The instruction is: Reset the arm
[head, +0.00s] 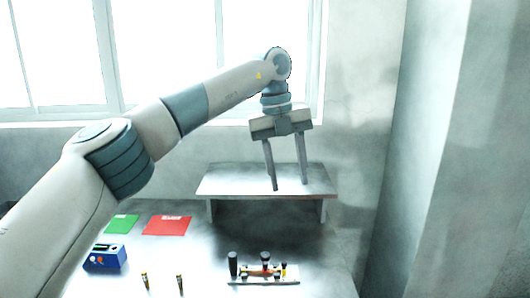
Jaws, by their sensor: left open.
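My left arm comes in from the lower left and reaches up across the view. Its left gripper (289,186) points down, open and empty. In the picture its fingertips show in front of a raised metal shelf (225,178); I cannot tell how far above it they are. My right gripper is not in view.
A grey table (205,265) holds a green card (121,224), a red card (167,225) and a blue box (105,258). Two small dark-tipped items (180,284) stand at the front. A small rack (264,280) with several black-topped pieces stands right of them. A wall bounds the right.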

